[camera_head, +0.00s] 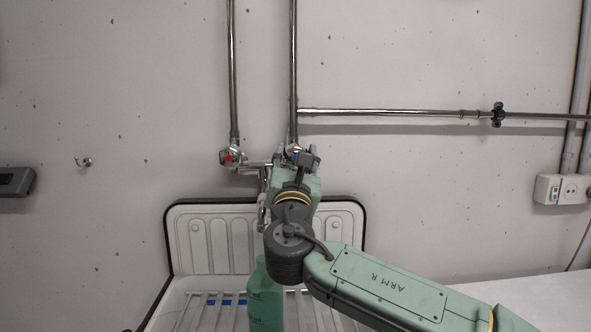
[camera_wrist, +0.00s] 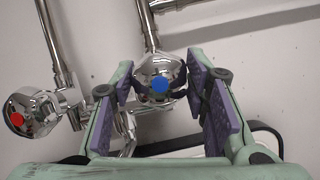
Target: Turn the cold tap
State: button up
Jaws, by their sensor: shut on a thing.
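The cold tap (camera_wrist: 160,66) is a chrome knob with a blue dot, mounted at the foot of a vertical pipe on the wall. In the wrist view it sits between the purple pads of my gripper (camera_wrist: 161,90), which is shut on it. In the head view the cold tap (camera_head: 293,149) shows only in part, as my gripper (camera_head: 298,160) covers much of it. The hot tap (camera_head: 230,157), with a red dot, is to its left, and it also shows in the wrist view (camera_wrist: 30,114).
A white sink (camera_head: 213,240) with a dark rim is below the taps. A green bottle (camera_head: 264,300) stands at the sink below my arm. A horizontal pipe (camera_head: 400,112) runs right along the wall to a small black valve (camera_head: 497,115). A socket box (camera_head: 561,189) is at far right.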

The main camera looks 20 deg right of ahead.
jog(key=o, duration=1.1)
jog(key=shift+o, duration=0.2)
jog(key=v, duration=1.2)
